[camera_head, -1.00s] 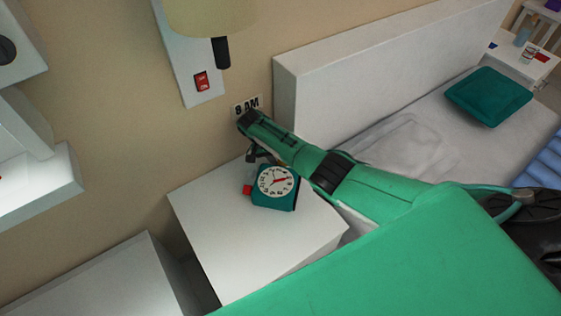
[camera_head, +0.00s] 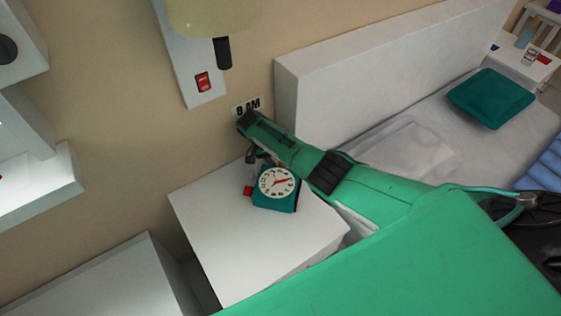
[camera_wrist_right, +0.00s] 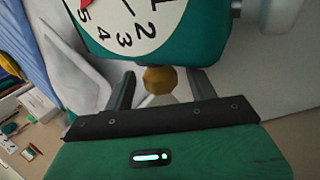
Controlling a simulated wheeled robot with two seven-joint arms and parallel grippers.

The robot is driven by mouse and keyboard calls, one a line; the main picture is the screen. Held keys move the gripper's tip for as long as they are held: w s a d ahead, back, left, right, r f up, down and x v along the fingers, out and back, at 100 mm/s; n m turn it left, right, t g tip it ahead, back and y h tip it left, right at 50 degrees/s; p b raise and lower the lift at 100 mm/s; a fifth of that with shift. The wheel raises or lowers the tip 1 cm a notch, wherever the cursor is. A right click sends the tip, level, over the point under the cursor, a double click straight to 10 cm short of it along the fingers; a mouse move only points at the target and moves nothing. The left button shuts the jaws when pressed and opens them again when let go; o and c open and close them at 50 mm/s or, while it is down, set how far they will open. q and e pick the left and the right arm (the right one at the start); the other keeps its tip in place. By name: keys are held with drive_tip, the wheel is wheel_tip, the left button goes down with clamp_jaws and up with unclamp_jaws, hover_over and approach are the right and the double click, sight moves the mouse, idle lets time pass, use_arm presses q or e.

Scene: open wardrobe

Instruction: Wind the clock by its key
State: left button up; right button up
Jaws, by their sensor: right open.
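The teal clock (camera_head: 277,190) stands on the white nightstand, its white face with red hands turned toward the head camera. In the right wrist view the clock (camera_wrist_right: 205,48) fills the top of the picture. A brass-coloured knob (camera_wrist_right: 158,80), which looks like the key, sticks out from its side. My right gripper (camera_wrist_right: 160,88) is open, with one finger on each side of the knob; I cannot tell whether either touches it. In the head view my right gripper (camera_head: 259,158) is behind the clock and partly hidden by it. My left gripper is not in view.
The white nightstand (camera_head: 215,235) has free top in front of the clock. A red part (camera_head: 247,190) shows at the clock's left side. The bed (camera_head: 400,140) is at the right.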

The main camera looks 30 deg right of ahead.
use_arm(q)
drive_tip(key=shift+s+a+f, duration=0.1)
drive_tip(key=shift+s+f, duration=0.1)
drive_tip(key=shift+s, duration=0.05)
use_arm(e)
drive_tip(key=v, duration=0.7)
drive_tip(key=shift+r, duration=0.15)
drive_tip(key=shift+w+a, duration=0.1)
drive_tip(key=shift+c, duration=0.3)
